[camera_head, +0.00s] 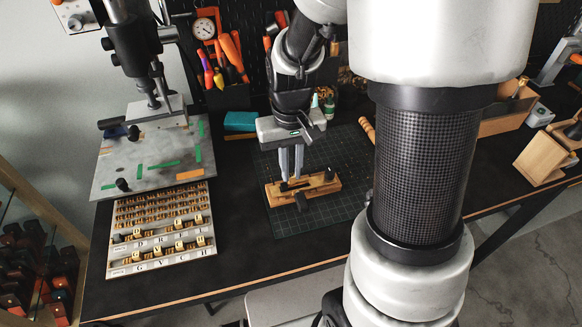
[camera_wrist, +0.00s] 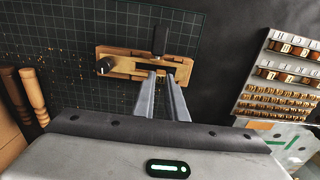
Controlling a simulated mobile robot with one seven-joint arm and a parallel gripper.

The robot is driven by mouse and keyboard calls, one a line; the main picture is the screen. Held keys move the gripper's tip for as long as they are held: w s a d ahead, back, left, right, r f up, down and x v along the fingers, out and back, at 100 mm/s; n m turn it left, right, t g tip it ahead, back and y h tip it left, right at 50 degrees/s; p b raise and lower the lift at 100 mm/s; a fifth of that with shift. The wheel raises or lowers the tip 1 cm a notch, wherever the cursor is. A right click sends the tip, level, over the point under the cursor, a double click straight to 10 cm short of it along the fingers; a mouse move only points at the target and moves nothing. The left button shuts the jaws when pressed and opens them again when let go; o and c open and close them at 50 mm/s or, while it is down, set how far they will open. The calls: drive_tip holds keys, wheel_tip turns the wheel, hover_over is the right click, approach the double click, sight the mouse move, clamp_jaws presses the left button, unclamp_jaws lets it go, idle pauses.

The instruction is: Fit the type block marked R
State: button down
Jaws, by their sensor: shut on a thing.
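A brass-coloured type holder (camera_head: 326,188) with a dark slot and black knobs lies on the green cutting mat. It also shows in the wrist view (camera_wrist: 122,64). My gripper (camera_head: 291,179) points down over the holder, its fingertips at the slot; in the wrist view the fingertips (camera_wrist: 161,75) are at the slot's near edge. The gripper is shut on a small type block, mostly hidden between the fingers. Its mark cannot be read, and I cannot tell how deep it sits. The type tray (camera_head: 145,268) at the left holds several blocks above printed letters, and shows in the wrist view (camera_wrist: 268,56).
The stamping press (camera_head: 135,45) stands at the back left over a grey base plate (camera_head: 112,187). A teal box (camera_head: 240,121) and tool racks are behind the mat (camera_head: 335,150). A wooden block stand (camera_head: 541,160) is at the far right. The front of the dark table is clear.

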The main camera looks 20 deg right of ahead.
drive_tip(key=shift+f+b, duration=0.45)
drive_tip(key=shift+f, duration=0.15)
idle(0.3)
drive_tip(key=c, duration=1.7)
unclamp_jaws()
drive_tip(key=shift+r, duration=0.1)
wheel_tip(320, 180, up, 7)
drive_tip(key=p, duration=0.5)
drive_tip(key=shift+p, duration=0.35)
